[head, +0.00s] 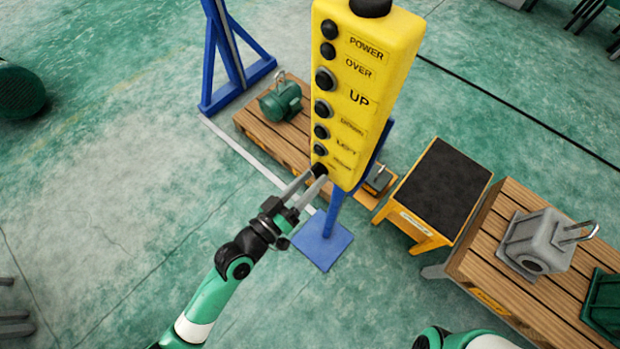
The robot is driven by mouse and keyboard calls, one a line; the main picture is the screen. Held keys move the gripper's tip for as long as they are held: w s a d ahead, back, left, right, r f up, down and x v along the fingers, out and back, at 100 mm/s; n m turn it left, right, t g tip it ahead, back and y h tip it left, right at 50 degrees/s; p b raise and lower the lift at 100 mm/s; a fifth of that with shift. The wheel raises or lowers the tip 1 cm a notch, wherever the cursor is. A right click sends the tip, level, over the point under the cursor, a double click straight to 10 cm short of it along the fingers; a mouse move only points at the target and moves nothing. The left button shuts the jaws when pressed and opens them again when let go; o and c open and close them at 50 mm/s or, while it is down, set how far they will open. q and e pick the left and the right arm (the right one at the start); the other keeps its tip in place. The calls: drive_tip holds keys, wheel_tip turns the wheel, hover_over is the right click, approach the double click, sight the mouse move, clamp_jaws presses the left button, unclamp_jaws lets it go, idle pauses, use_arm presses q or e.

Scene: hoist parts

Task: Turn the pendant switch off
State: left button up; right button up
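The yellow pendant (366,75) hangs upright in the middle of the head view, with a column of round black buttons beside labels such as POWER, OVER and UP. A dark knob (319,170) shows at the bottom of that column. My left gripper (318,176) reaches up from the lower left, its two grey fingers apart and their tips at this knob, one to each side. Whether the fingers press on the knob I cannot tell. The knob's setting is too small to read. My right gripper is not in view; only part of my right arm shows at the bottom edge.
A blue stand (323,239) is behind the pendant. A wooden pallet (257,129) carries a green motor (281,101). At right are a yellow step with a black top (437,187) and a pallet (482,236) with a grey hoist block (541,239).

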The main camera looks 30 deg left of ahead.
use_arm(q)
drive_tip(key=shift+s, duration=0.15)
drive_tip(key=b+v, duration=0.3)
drive_tip(key=v, duration=0.8)
drive_tip(key=shift+s+b, duration=0.2)
drive_tip(key=shift+b, duration=0.15)
